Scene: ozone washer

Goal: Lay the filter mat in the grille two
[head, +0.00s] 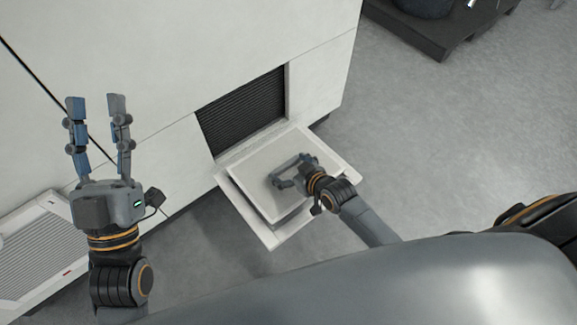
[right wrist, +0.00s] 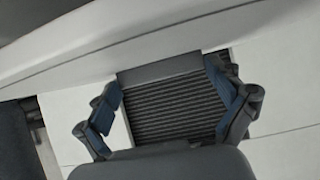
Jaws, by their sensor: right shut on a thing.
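The filter mat (head: 249,158) is a pale, square, flat pad in the head view, tilted and lying over the white opened grille (head: 269,239) below the wall opening. My right gripper (head: 288,170) is at the mat's upper face and shut on it; its fingers hide part of the mat. I cannot tell whether the mat rests fully inside the frame or sits slightly above it. My right gripper also shows in the right wrist view (right wrist: 165,82), its two fingers spread apart. My left gripper (head: 97,101) is open and empty, fingers pointing up, left of the opening.
The opening with dark louvres (head: 243,110) is in the white cabinet wall (head: 190,45); the louvres also show in the right wrist view (right wrist: 175,108). Another louvred white grille (head: 45,250) is at lower left. A dark platform (head: 430,35) stands at upper right. Grey floor at right is clear.

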